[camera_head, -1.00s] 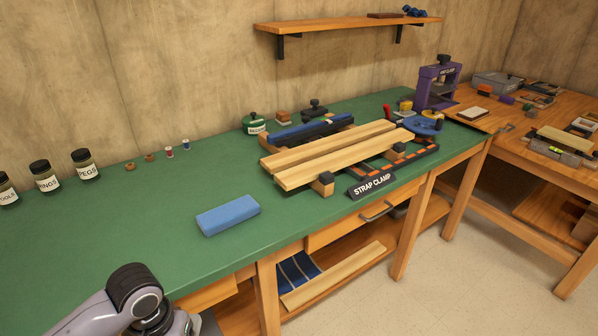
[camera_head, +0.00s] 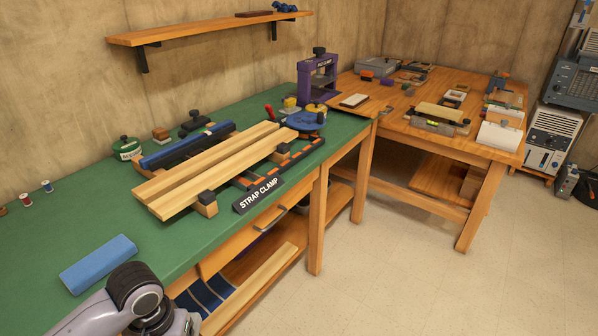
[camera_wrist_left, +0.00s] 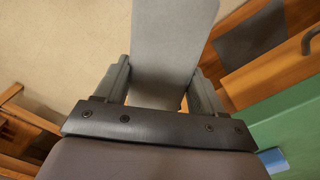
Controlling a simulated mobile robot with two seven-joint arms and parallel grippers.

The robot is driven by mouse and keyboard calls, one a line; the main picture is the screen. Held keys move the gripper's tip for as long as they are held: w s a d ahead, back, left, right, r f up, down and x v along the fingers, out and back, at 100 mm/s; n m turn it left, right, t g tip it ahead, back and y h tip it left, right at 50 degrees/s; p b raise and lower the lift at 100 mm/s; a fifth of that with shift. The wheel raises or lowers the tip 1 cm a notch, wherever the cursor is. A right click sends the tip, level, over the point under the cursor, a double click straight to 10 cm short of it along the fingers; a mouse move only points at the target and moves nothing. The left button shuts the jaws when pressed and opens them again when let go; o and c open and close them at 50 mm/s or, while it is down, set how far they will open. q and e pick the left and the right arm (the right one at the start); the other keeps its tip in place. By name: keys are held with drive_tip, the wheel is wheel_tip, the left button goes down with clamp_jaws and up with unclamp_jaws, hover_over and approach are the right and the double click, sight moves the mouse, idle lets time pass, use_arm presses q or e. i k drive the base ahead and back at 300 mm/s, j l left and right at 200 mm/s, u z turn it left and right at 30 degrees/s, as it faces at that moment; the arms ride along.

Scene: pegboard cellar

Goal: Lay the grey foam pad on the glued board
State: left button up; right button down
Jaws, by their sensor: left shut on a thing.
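The grey foam pad (camera_wrist_left: 170,45) is a flat grey slab in the left wrist view. My left gripper (camera_wrist_left: 162,88) is shut on it, with one finger at each side, and the pad sticks out beyond the fingers above the floor beside the bench. In the head view the pad and this gripper are out of sight. Two long pale boards (camera_head: 212,165) lie side by side on the strap clamp (camera_head: 262,194) on the green bench. A small wooden board (camera_head: 341,106) with a pale block on it lies farther right. I cannot tell which board is glued.
A blue block (camera_head: 98,263) lies on the green bench (camera_head: 150,245) near its front edge. A purple press (camera_head: 318,76) stands at the bench's far end. A wooden table (camera_head: 400,105) with tools stands to the right. Open floor (camera_head: 390,240) lies in front.

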sight(355, 99)
drive_tip(key=i+l+z, duration=0.4)
drive_tip(key=i, duration=0.25)
drive_tip(key=i+l, duration=0.2)
drive_tip(key=i, duration=0.25)
drive_tip(key=i+l, duration=0.25)
drive_tip(key=i, duration=0.15)
drive_tip(key=i+l+z, duration=0.1)
drive_tip(key=i, duration=0.35)
drive_tip(key=i+l, duration=0.3)
drive_tip(key=i+z, duration=0.05)
drive_tip(key=i, duration=0.05)
